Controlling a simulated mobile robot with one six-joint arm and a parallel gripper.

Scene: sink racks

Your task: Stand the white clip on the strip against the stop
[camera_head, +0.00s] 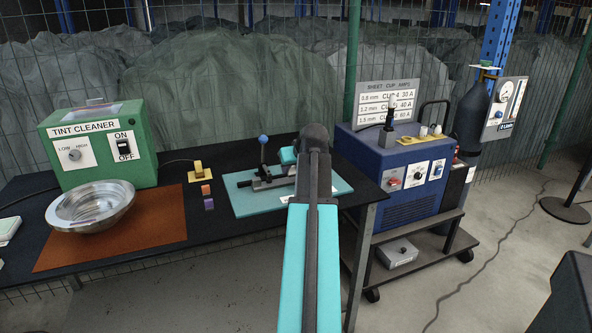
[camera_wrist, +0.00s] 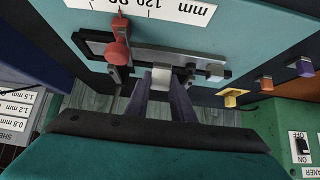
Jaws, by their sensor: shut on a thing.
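In the wrist view my gripper (camera_wrist: 168,92) is shut on a small pale piece, seemingly the white clip (camera_wrist: 161,76), at the near edge of the metal strip (camera_wrist: 165,58). Whether the clip touches the strip I cannot tell. A small block, perhaps the stop (camera_wrist: 215,71), sits at the strip's right end. A red knobbed part (camera_wrist: 119,46) stands at the left end. In the head view the fixture (camera_head: 266,181) with a blue-knobbed lever (camera_head: 263,140) lies on a teal board (camera_head: 240,204); my arm hides the clip there.
Yellow (camera_head: 198,170), orange (camera_head: 206,189) and purple (camera_head: 209,204) pieces stand left of the board. Further left are a steel bowl (camera_head: 92,212) on a brown mat (camera_head: 160,225) and a green tint cleaner (camera_head: 100,150). A blue machine (camera_head: 400,165) stands right of the table.

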